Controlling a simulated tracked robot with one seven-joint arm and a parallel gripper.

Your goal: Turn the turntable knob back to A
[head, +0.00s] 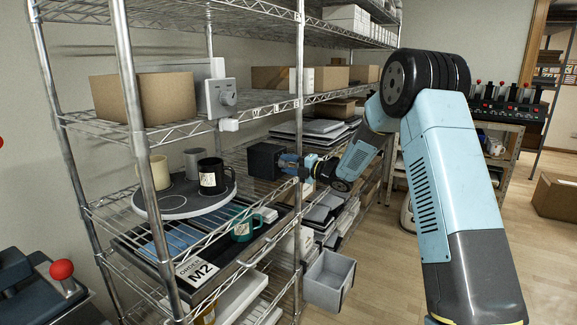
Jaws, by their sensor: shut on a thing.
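The turntable (180,214) is a round grey disc on the middle shelf. A cream mug (153,172), a grey mug (195,161) and a black mug (216,178) with a label stand on it. My gripper (281,161) is shut on a black block (263,160), right of the turntable and below and right of the knob. The fingertips are too small to see clearly.
Rack posts (300,90) and wire shelf edges stand close to my arm. A teal mug (242,228) and an M2 order card (197,271) are on the tray below the turntable. Cardboard boxes (155,97) flank the control box. A grey bin (328,280) hangs low.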

